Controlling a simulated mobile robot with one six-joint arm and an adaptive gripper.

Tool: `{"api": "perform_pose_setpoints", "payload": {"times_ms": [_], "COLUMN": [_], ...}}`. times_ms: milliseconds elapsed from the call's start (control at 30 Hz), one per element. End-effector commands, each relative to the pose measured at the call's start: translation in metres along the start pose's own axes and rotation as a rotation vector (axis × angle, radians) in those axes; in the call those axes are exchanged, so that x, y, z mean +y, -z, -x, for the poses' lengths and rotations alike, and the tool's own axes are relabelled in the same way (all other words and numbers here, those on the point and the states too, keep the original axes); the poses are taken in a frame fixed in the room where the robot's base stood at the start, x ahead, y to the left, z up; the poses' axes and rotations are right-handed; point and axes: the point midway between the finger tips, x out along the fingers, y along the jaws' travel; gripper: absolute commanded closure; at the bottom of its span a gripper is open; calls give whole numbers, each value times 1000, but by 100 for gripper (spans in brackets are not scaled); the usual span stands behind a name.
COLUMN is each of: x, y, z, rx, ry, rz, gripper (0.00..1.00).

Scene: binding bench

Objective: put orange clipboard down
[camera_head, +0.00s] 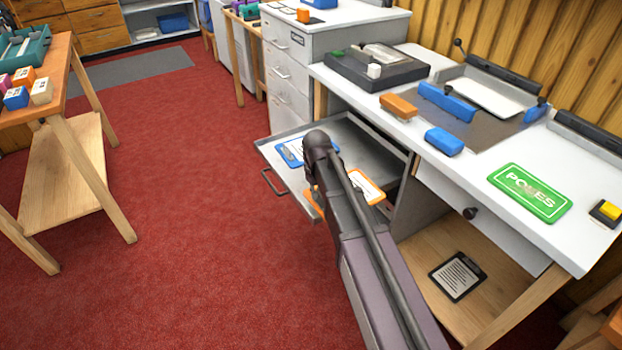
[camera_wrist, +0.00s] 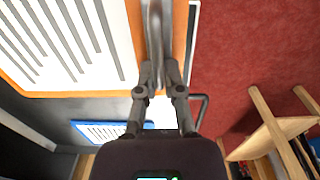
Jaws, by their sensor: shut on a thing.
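The orange clipboard (camera_head: 368,187) with white lined paper is over the open drawer (camera_head: 262,150) of the bench, partly hidden by my arm in the head view. In the wrist view the orange clipboard (camera_wrist: 60,48) fills the upper left. My gripper (camera_wrist: 158,75) is shut on its metal clip. I cannot tell whether the board touches the drawer floor. A blue clipboard (camera_head: 288,152) lies in the drawer at the left; it also shows in the wrist view (camera_wrist: 90,131), below the orange one.
The white bench top (camera_head: 470,165) above holds an orange stapler-like block (camera_head: 398,107), a blue block (camera_head: 444,141) and a green sign (camera_head: 530,192). A black clipboard (camera_head: 458,276) lies on the lower shelf. A wooden table (camera_head: 62,60) stands left; red floor between is clear.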

Motion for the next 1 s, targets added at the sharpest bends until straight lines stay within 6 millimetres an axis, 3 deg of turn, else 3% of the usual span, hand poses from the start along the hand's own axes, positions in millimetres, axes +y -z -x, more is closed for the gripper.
{"api": "perform_pose_setpoints", "payload": {"times_ms": [33,300,500,1000], "x": [5,21,30,32], "y": [15,63,87,92], "z": [-2,-7,-9,-10], "rx": [0,0,0,0], "ry": [0,0,0,0], "rz": [0,0,0,-1], "gripper": [100,100,100,100]}}
